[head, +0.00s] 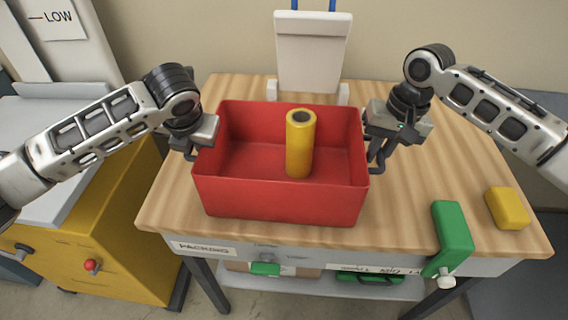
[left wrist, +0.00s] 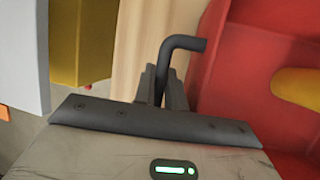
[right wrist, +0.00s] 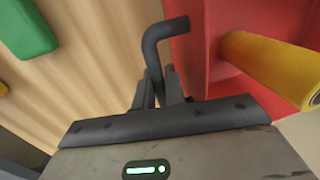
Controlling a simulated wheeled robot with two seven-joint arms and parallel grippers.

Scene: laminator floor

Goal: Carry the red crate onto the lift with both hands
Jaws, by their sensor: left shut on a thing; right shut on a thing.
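The red crate (head: 281,196) is an open box on the wooden packing table, with a yellow roll (head: 299,146) standing upright inside it. My left gripper (head: 193,150) is at the crate's left end, shut on its dark bent handle, which shows in the left wrist view (left wrist: 180,48). My right gripper (head: 379,147) is at the right end, shut on the other dark handle, which shows in the right wrist view (right wrist: 160,40). The crate looks level; whether its bottom touches the table I cannot tell. The lift is not clearly identifiable.
The wooden table (head: 450,175) bears a green block-like clamp (head: 453,228) at its front right edge and a yellow block (head: 507,208). A white upright panel (head: 312,50) stands behind the crate. A yellow cabinet (head: 110,240) with a grey top and a red knob stands at the left.

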